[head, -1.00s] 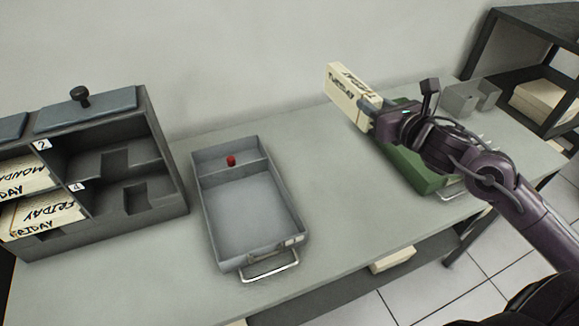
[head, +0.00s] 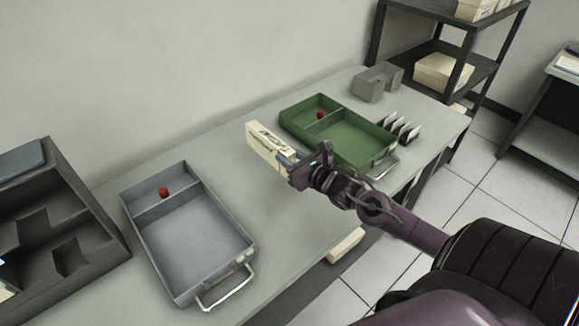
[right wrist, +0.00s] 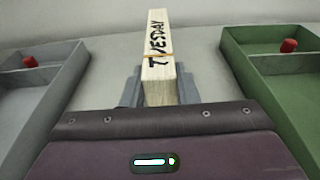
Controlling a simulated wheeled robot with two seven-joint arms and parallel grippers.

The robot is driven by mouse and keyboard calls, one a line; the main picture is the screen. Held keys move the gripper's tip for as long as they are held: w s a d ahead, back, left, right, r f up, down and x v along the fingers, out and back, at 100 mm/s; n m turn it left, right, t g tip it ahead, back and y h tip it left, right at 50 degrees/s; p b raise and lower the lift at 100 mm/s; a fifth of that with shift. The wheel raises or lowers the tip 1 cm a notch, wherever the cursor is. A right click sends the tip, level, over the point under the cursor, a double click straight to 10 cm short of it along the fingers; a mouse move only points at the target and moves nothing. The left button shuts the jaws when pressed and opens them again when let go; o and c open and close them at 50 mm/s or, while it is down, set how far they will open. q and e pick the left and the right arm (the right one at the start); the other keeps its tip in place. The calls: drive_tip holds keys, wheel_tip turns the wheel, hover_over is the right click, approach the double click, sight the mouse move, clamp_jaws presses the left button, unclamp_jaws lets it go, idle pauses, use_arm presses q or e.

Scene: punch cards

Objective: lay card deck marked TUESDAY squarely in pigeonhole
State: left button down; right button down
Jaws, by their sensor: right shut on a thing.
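The cream card deck (head: 265,148) marked TUESDAY is held in my right gripper (head: 297,168), above the table between the two trays. In the right wrist view the deck (right wrist: 157,58) stands out beyond the fingers (right wrist: 158,90), with TUESDAY in black on it and a thin orange band around it. The dark grey pigeonhole cabinet (head: 100,222) is at the left edge, cut off by the frame. My left gripper is out of view.
A grey tray (head: 195,278) with a red knob stands beside the cabinet. A green tray (head: 345,130) is right of the deck. A small grey holder (head: 375,82) and dark rack (head: 425,60) stand at the back. Bare table (head: 265,215) lies between the trays.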

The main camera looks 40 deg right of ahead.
drive_tip(key=shift+f, duration=1.9)
drive_tip(key=shift+f, duration=0.2)
drive_tip(key=c, duration=1.1)
unclamp_jaws()
